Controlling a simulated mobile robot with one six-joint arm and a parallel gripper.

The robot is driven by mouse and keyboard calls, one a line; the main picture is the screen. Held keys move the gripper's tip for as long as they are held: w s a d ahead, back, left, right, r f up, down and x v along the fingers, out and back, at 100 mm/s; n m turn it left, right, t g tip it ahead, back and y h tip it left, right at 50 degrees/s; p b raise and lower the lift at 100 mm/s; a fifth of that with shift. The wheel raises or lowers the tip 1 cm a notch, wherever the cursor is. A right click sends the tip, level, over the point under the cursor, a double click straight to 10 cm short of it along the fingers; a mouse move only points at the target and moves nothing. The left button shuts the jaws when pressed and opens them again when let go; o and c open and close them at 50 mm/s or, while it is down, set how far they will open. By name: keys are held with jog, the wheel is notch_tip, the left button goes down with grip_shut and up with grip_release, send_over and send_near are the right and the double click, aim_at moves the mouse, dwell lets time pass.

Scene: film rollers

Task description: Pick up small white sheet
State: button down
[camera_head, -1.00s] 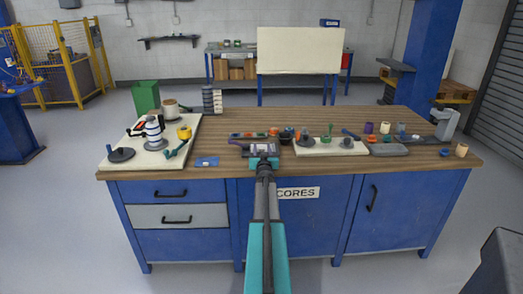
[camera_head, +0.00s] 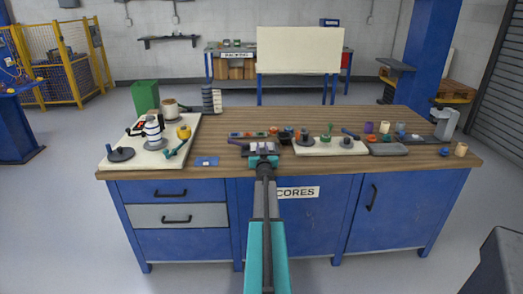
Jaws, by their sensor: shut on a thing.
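A small white sheet (camera_head: 308,149) lies on the wooden workbench (camera_head: 230,117), right of the middle, with several small parts on it. My gripper (camera_head: 264,147) is over the front middle of the bench, just left of this sheet. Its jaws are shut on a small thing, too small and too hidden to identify. A gap shows between the gripper and the sheet's left edge. A larger white sheet (camera_head: 188,128) lies at the left of the bench, under a striped white object (camera_head: 153,128) and other parts.
A row of small coloured parts runs behind the gripper. A purple piece (camera_head: 236,142) lies at its left, and a blue tag (camera_head: 206,161) at the front edge. A green bin (camera_head: 146,96) stands at the back left. The back middle of the bench is clear.

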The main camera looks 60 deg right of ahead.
jog(key=shift+r, duration=0.4)
notch_tip(320, 180, up, 2)
jog(key=shift+r, duration=0.2)
jog(key=r+b+v, duration=0.1)
jog(key=v, duration=1.5)
jog(key=shift+w+a+r, duration=0.15)
jog(key=shift+w+a, duration=0.1)
jog(key=shift+w, duration=0.2)
